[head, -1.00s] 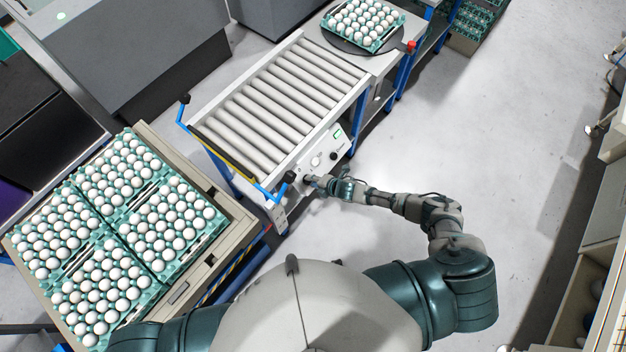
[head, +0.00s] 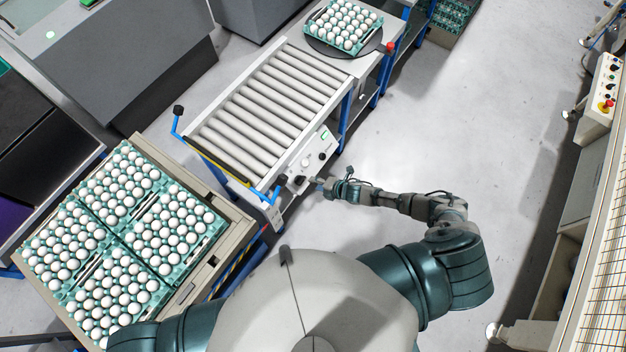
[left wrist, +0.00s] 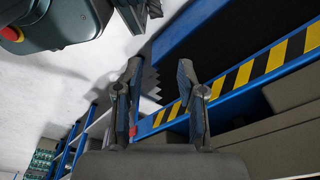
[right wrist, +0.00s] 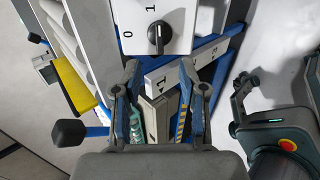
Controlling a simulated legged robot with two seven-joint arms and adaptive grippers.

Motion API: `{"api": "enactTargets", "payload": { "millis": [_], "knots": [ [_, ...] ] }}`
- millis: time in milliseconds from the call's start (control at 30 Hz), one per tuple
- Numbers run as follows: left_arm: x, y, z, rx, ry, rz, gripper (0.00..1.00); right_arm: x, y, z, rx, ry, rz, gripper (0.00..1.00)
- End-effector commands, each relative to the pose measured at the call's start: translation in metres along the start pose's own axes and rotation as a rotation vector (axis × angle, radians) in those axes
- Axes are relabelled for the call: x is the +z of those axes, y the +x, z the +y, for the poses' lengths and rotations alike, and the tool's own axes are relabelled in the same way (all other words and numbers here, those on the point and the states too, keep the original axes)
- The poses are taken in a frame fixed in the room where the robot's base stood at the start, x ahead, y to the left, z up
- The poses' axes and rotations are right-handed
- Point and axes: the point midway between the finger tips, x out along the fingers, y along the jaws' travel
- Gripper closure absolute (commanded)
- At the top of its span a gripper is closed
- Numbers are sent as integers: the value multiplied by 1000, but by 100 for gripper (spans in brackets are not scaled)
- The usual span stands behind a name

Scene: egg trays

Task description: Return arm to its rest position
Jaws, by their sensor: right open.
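My right arm reaches out over the floor in the head view. Its gripper (head: 322,184) is just right of the black rotary switch (head: 299,180) on the roller conveyor's end, apart from it. In the right wrist view my right gripper (right wrist: 154,92) is open and empty. The black switch (right wrist: 159,39) lies beyond the fingers, its handle upright toward the "1". My left gripper (left wrist: 163,95) is open and empty in the left wrist view; it is hidden in the head view.
The roller conveyor (head: 262,108) has a control panel (head: 318,150) and blue handles at its near end. An egg tray (head: 342,27) stands on the turntable behind it. Several full egg trays (head: 125,236) lie on the left table. Floor right of my arm is clear.

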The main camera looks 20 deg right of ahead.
Motion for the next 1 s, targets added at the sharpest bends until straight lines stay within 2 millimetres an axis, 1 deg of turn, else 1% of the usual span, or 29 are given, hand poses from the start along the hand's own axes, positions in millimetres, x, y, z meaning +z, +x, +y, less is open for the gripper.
{"api": "enactTargets", "payload": {
  "millis": [533,600,667,733,767,800,867,900,967,1000],
  "knots": [
    [1,1,0,0,0,0,61,0,1,-2,0,5,-1,58],
    [4,5,0,0,0,-3,61,0,5,-7,-4,51,-13,58],
    [10,11,0,0,1,-7,61,0,11,-21,-15,144,-38,58],
    [23,22,1,1,2,-15,61,0,20,-52,-38,332,-90,58],
    [30,28,1,1,3,-19,61,-2,24,-72,-54,440,-121,58],
    [40,36,2,2,4,-25,61,-5,26,-104,-80,596,-169,58],
    [52,45,2,2,6,-29,61,-14,23,-154,-122,813,-242,58],
    [59,50,2,2,7,-32,61,-24,19,-186,-150,944,-288,58],
    [70,56,2,3,8,-38,61,-40,9,-232,-192,1119,-357,58],
    [76,60,2,3,9,-41,61,-54,1,-262,-221,1225,-402,58]
  ]
}}
